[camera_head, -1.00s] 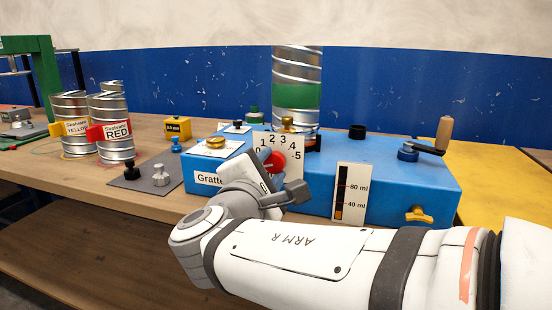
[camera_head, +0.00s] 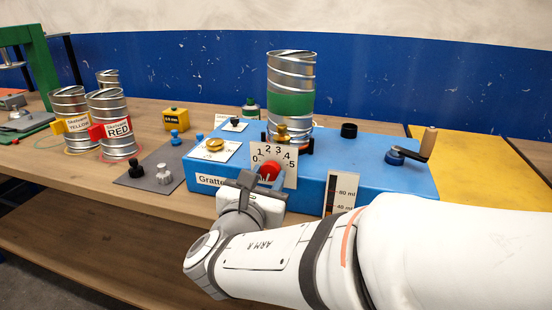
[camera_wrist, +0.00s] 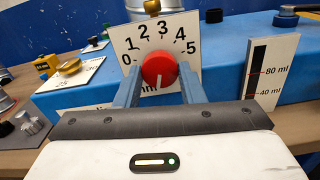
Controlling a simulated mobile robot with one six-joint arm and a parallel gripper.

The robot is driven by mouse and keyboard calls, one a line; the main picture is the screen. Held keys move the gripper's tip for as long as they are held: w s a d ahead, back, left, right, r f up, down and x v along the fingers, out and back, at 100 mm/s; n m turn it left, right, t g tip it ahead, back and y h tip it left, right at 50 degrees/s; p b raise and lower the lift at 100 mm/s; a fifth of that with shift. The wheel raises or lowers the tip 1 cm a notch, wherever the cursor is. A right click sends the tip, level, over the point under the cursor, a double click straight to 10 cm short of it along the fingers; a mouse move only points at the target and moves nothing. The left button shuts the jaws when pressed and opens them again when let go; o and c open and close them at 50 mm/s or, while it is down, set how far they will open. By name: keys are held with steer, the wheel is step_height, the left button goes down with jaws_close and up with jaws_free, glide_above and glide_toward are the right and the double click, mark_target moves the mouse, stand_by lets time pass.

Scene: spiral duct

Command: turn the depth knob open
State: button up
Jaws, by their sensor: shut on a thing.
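The red depth knob (camera_wrist: 158,70) sits at the middle of a white dial plate (camera_wrist: 132,44) numbered 0 to 5. A white mark on the knob's face points down, away from the numbers. My gripper (camera_wrist: 159,80) is shut on the knob, with one blue finger at its left and one at its right. In the head view the red knob (camera_head: 269,170) shows just above my gripper (camera_head: 264,178), whose wrist hides the lower part of the dial plate and the fingers.
The plate is on the front of a blue machine (camera_head: 360,160) with a spiral duct (camera_head: 291,75) on top. A level gauge (camera_head: 340,190) stands right of the dial, a crank (camera_head: 410,150) at the far right. Labelled cans (camera_head: 117,130) stand left.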

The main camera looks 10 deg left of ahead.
steer(key=shift+n+p, duration=1.9)
steer(key=shift+p, duration=0.15)
steer(key=shift+f, duration=0.1)
steer(key=o, duration=1)
steer(key=shift+s+a+p, duration=0.15)
steer(key=shift+s, duration=1.8)
steer(key=shift+s+a+p, duration=0.1)
steer(key=shift+s+p, duration=0.05)
steer(key=shift+s, duration=1.8)
